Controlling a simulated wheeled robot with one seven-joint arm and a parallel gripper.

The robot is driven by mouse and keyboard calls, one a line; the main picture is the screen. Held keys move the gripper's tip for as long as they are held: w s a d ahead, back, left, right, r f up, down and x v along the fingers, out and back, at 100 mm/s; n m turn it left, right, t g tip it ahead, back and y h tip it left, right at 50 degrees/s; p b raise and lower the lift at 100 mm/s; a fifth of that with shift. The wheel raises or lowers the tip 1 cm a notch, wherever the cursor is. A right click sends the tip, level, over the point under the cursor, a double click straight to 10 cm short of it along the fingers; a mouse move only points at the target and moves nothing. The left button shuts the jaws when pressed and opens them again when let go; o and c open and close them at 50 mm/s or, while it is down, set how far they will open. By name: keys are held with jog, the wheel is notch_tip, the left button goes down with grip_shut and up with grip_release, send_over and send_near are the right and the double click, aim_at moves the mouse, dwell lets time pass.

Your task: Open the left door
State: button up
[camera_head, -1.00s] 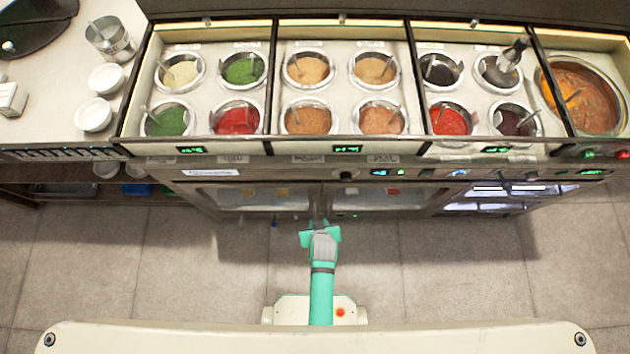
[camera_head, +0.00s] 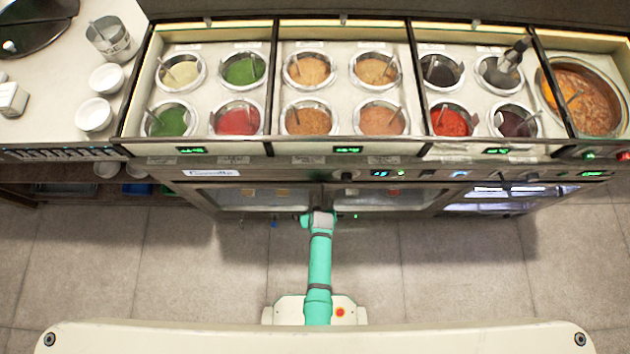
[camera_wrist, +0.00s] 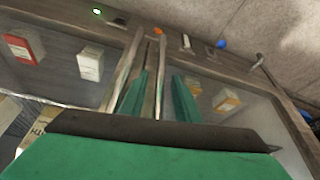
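The left door (camera_head: 228,197) is a glass door in the cabinet front under the sauce counter. It looks shut, beside the right door (camera_head: 385,197). In the wrist view the picture is turned about: the left door's glass (camera_wrist: 245,110) is on the right, with yellow-marked boxes behind it. A slim upright bar (camera_wrist: 160,88), seemingly the left door's handle, stands between the two teal fingers of my gripper (camera_wrist: 160,76). The fingers are apart, with room beside the bar; contact cannot be made out. In the head view my gripper is at the doors' meeting line, its fingertips hidden.
Above the doors is the counter (camera_head: 345,148) with sauce wells and control displays. A lit compartment (camera_head: 500,200) is at the right, an open shelf (camera_head: 70,192) at the left. The tiled floor (camera_head: 180,260) before the left door is clear.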

jog(key=shift+x, duration=1.1)
grip_shut()
